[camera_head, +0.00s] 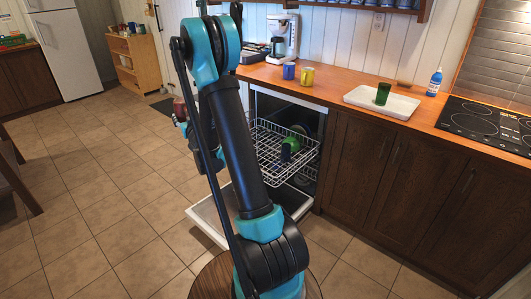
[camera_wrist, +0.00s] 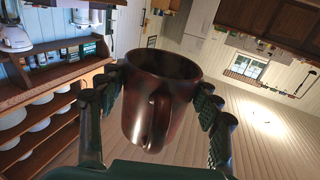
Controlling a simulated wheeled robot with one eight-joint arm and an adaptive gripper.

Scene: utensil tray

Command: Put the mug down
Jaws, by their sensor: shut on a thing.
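A dark red-brown mug (camera_wrist: 150,112) fills the middle of the wrist view, with its handle toward the camera. My gripper (camera_wrist: 160,95) is shut on it, with a finger pad on each side. In the head view the mug (camera_head: 180,108) shows small and reddish left of my arm, held above the floor side of the open dishwasher. My gripper (camera_head: 183,124) is partly hidden there behind my arm links. The mug's underside is hidden.
The wooden counter (camera_head: 340,88) holds a blue mug (camera_head: 288,71), a yellow mug (camera_head: 307,76), a coffee maker (camera_head: 285,35), a white tray (camera_head: 360,97) with a green cup (camera_head: 382,94), and a soap bottle (camera_head: 434,82). The dishwasher rack (camera_head: 268,165) is pulled out with green dishes.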

